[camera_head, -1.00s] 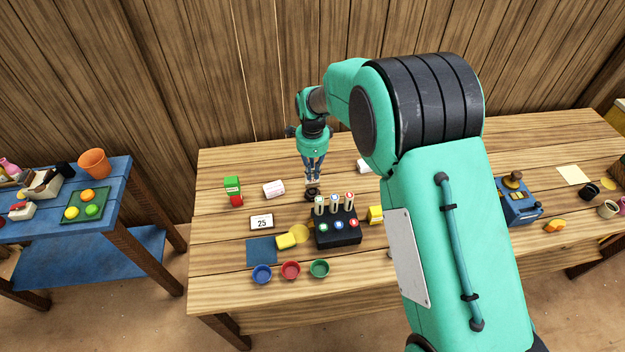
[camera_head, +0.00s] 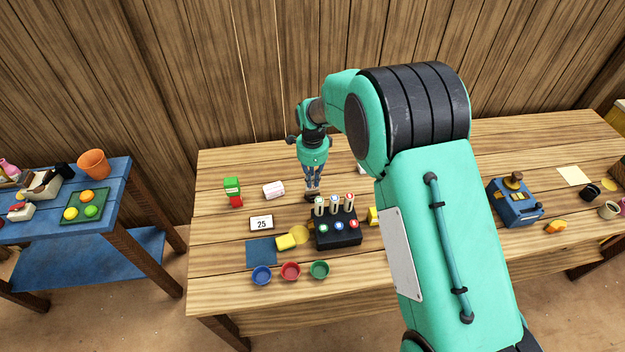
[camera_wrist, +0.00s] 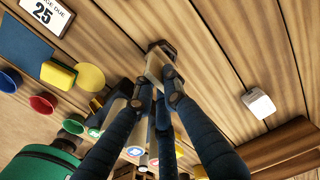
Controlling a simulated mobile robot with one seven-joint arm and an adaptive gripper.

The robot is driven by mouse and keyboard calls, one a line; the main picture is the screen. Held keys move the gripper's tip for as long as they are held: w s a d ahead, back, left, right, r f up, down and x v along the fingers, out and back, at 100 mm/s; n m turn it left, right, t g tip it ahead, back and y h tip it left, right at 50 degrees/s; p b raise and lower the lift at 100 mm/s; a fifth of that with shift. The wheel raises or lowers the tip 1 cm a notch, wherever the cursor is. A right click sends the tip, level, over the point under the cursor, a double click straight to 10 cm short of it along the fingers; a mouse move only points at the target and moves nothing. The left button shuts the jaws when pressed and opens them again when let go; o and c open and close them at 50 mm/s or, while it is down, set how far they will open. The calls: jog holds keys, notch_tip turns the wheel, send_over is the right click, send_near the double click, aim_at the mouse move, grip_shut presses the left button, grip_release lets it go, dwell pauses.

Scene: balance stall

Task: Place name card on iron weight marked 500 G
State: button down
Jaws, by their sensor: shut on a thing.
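My gripper (camera_head: 313,186) is low over the middle of the wooden table, behind the black block with upright pegs. No 500 G marking is readable.
The black block (camera_head: 338,239) with several pegs and coloured buttons stands just in front. Blue, red and green bowls (camera_head: 290,271) line the front. The table behind is fairly clear.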

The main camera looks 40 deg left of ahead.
aim_at(313, 191)
jog(key=shift+f, duration=0.15)
jog(key=c, duration=1.8)
grip_release()
notch_tip(313, 191, up, 12)
jog(key=p, duration=0.1)
jog(key=shift+p, duration=0.4)
jog(key=shift+d+r, duration=0.1)
jog(key=shift+r, duration=0.1)
